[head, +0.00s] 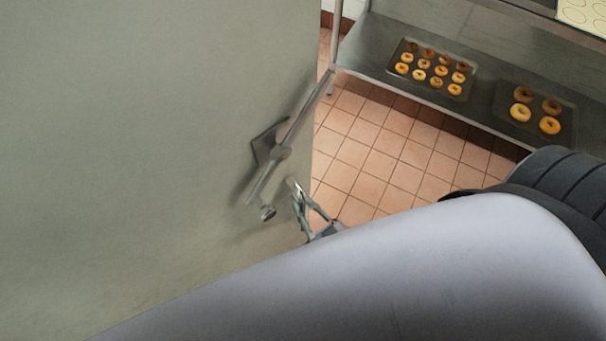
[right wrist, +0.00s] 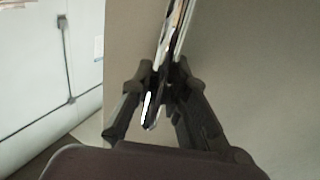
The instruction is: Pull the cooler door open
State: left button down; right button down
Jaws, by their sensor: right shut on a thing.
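The cooler door (head: 150,130) is a large grey-green panel filling the left of the head view. Its metal handle (head: 281,153) is a long slanted bar on a plate near the door's right edge. My right gripper (head: 298,192) is at the lower part of the handle, beside the door edge. In the right wrist view, my right gripper (right wrist: 161,88) has its dark fingers on both sides of the shiny handle bar (right wrist: 175,35), shut on it. My own arm hides the door's lower right part. I cannot tell how far the door stands open. My left gripper is not in view.
A steel shelf (head: 470,115) at the upper right holds a tray of small bagels (head: 407,85) and a tray of larger bagels (head: 567,138). Tiled floor (head: 375,160) lies clear between door and shelf. The right wrist view shows a pale wall (right wrist: 30,70) with a dark conduit.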

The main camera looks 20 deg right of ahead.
jog(key=shift+r, duration=0.1)
jog(key=c, duration=1.5)
grip_release()
jog(key=shift+c, duration=0.2)
jog(key=v, duration=1.2)
